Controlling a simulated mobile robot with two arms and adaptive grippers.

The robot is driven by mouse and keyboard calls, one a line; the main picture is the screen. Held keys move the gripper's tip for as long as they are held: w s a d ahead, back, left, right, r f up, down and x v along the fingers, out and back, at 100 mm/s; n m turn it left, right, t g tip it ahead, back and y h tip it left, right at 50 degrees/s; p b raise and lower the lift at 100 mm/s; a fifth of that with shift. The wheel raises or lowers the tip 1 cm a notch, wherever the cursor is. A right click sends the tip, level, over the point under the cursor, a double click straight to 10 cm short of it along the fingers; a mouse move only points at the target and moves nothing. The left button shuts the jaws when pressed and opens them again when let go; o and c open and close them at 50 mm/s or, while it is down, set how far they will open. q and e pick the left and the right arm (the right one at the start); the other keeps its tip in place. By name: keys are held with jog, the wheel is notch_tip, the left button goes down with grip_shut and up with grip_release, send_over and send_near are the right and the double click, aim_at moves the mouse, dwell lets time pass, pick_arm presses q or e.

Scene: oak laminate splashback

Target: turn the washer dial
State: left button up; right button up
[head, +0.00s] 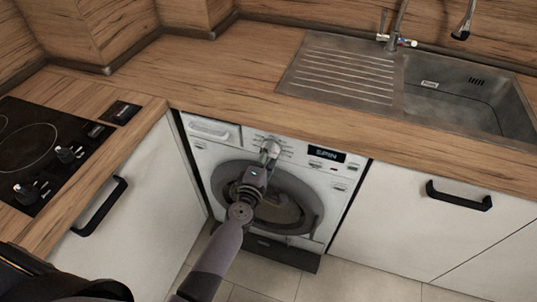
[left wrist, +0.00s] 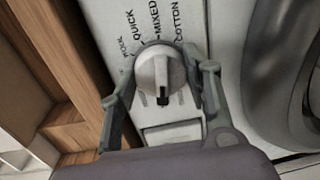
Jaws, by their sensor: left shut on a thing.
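The washer (head: 327,172) is a white front loader under the wooden counter, with a dark round door (head: 310,197) and a display reading SPIN (head: 330,154). In the left wrist view the dial (left wrist: 158,68) is a round light-grey knob with a raised grip and a dark mark at its lower edge. Labels including QUICK, MIXED and COTTON stand above it. My left gripper (head: 270,150) reaches the washer's panel and hides much of the dial in the head view. Its two fingers (left wrist: 165,75) lie on either side of the dial, shut on it. My right gripper is out of view.
The counter edge (head: 260,118) overhangs just above the panel. A hob (head: 38,150) with knobs is at the left. Cabinets with black handles (head: 99,206) (head: 459,197) flank the washer. A sink (head: 468,90) is at the upper right. Tiled floor (head: 350,284) is clear in front.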

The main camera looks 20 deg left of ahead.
pick_arm(q)
jog(key=o, duration=1.2)
jog(key=s, duration=1.2)
jog(key=shift+a+r, duration=0.1)
jog(key=shift+r, duration=0.3)
